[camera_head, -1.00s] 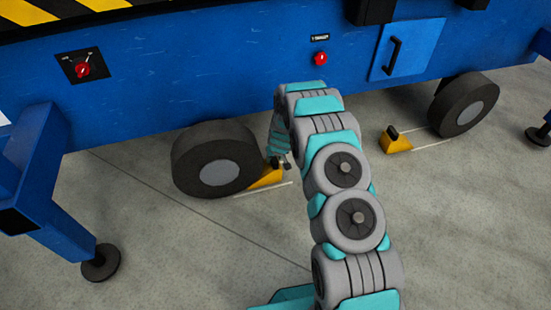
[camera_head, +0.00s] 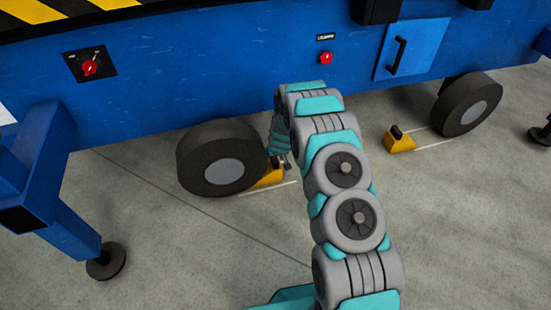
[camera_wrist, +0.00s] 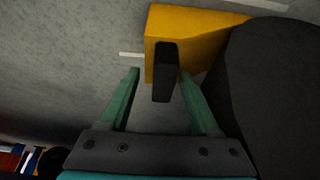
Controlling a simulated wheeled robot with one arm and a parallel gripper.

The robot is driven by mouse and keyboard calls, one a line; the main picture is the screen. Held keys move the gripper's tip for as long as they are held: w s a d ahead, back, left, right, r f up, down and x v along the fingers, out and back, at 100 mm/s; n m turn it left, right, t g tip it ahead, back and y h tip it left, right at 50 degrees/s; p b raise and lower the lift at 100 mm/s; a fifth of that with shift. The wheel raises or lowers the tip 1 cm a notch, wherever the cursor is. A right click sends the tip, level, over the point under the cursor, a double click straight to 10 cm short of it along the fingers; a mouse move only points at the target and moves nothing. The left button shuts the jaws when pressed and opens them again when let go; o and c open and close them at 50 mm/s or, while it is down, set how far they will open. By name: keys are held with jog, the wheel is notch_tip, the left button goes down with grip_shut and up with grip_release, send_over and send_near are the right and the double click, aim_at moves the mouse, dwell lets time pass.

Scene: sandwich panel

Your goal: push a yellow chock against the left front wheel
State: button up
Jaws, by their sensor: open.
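The left wheel (camera_head: 222,158) is black with a grey hub, under the blue machine. A yellow chock (camera_head: 268,180) stands at its right side. My gripper (camera_head: 281,160) is low at that chock, mostly hidden by my arm. In the wrist view, my gripper (camera_wrist: 160,74) is open, with one finger on each side of the chock's black handle (camera_wrist: 165,72). The yellow body (camera_wrist: 185,28) lies beyond the fingertips, its right end beside the dark tyre (camera_wrist: 280,95). I cannot tell whether chock and tyre touch.
A second yellow chock (camera_head: 398,140) stands apart from the right wheel (camera_head: 467,104), beside a white floor line. A blue outrigger leg with a round foot (camera_head: 106,262) stands at the left. The blue panel (camera_head: 220,75) overhangs the wheels. The front floor is clear.

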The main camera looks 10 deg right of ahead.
jog(key=shift+a+v, duration=0.15)
jog(key=shift+v, duration=1.75)
jog(key=shift+a+v, duration=0.15)
jog(key=shift+v, duration=1.7)
jog(key=shift+d+r, duration=0.1)
jog(key=shift+r, duration=0.15)
jog(key=shift+s+d+f, duration=0.1)
